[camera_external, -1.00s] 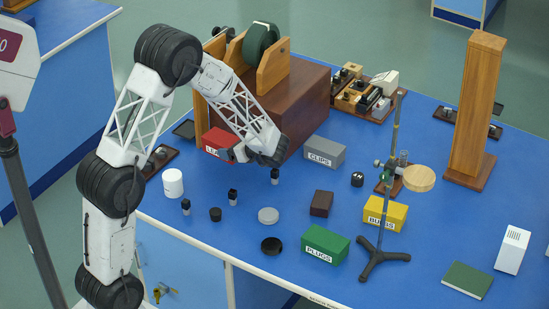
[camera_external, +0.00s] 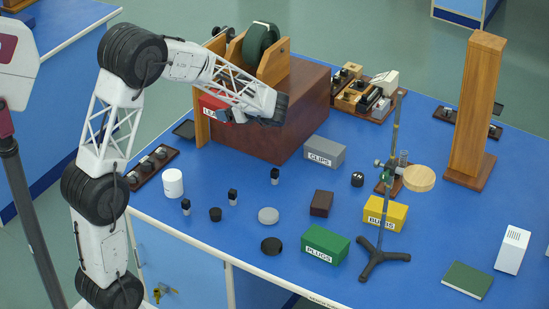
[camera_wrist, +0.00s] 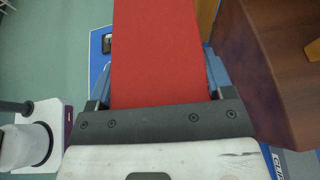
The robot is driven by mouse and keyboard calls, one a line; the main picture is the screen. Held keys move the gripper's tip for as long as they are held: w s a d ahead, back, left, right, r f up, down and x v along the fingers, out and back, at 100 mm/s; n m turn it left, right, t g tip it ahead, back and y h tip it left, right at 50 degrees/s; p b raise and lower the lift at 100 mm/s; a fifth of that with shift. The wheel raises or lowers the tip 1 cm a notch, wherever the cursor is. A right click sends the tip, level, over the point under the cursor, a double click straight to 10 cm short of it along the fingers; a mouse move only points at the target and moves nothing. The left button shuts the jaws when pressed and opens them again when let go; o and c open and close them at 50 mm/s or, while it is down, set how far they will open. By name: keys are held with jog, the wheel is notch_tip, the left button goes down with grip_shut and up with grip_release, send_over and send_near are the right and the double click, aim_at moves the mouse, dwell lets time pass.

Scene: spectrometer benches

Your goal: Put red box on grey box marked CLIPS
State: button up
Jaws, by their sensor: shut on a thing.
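The red box (camera_external: 210,103) is held up in the air in front of the brown wooden cabinet, its label partly hidden by my arm. My gripper (camera_external: 232,113) is shut on it. In the wrist view the red box (camera_wrist: 158,45) fills the space between the two fingers of my gripper (camera_wrist: 158,92). The grey box marked CLIPS (camera_external: 324,152) sits on the blue bench, to the right of and below the held box in the picture. Its top looks bare. Part of the grey box also shows at the lower right of the wrist view (camera_wrist: 278,160).
The brown cabinet (camera_external: 305,105) stands close behind the red box and left of the grey box. A dark brown block (camera_external: 321,203), a yellow box (camera_external: 385,213), a green box (camera_external: 325,245) and a metal stand (camera_external: 388,190) are nearby. Small weights and discs lie at the front left.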

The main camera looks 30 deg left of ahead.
notch_tip(320, 180, up, 2)
jog(key=shift+w+r, duration=0.1)
jog(key=shift+r, duration=0.15)
jog(key=w+d+m+t+h, duration=0.4)
jog(key=w+d+m+t, duration=0.4)
jog(key=w+d, duration=1.55)
notch_tip(320, 180, down, 11)
jog(key=shift+a+f, duration=0.15)
jog(key=shift+a, duration=0.1)
jog(key=shift+f, duration=0.1)
send_over(328, 151)
jog(key=shift+f, duration=3)
jog(key=shift+f, duration=1.9)
